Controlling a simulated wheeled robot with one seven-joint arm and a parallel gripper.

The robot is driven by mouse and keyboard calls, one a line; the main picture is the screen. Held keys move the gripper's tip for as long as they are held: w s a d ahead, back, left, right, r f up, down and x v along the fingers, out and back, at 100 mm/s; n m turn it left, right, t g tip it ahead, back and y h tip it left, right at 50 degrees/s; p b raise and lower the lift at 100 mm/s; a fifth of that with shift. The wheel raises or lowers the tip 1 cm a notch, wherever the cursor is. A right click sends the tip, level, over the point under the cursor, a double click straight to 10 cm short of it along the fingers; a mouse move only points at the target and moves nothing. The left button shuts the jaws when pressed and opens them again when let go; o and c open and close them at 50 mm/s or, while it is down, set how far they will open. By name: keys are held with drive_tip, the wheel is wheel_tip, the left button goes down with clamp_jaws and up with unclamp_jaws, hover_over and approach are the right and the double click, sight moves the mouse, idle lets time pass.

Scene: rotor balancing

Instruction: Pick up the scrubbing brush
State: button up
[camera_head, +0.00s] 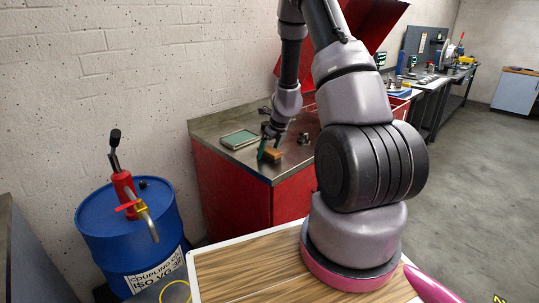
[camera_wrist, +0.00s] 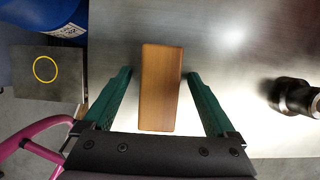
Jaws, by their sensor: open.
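The scrubbing brush shows as a brown wooden block (camera_wrist: 160,88) in the wrist view, lying on the metal bench top (camera_wrist: 235,50). Its bristles are not visible from above. In the head view the brush (camera_head: 273,155) lies near the bench's front corner. My gripper (camera_wrist: 160,80) is open, with one teal finger on each side of the block. A gap shows between each finger and the wood. In the head view my gripper (camera_head: 268,150) is over the brush at the bench top, reaching down from above.
A dark metal fitting (camera_wrist: 296,96) stands right of the brush on the bench. A shallow green tray (camera_head: 239,138) lies behind it. A blue drum (camera_head: 130,230) with a red hand pump (camera_head: 124,188) stands left of the bench. A red lid (camera_head: 372,25) rises at the back.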

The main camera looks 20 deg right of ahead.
sight(268, 149)
drive_tip(key=shift+f, duration=0.15)
drive_tip(key=shift+c, duration=0.6)
clamp_jaws()
wheel_tip(268, 149, up, 10)
drive_tip(key=shift+r, duration=0.2)
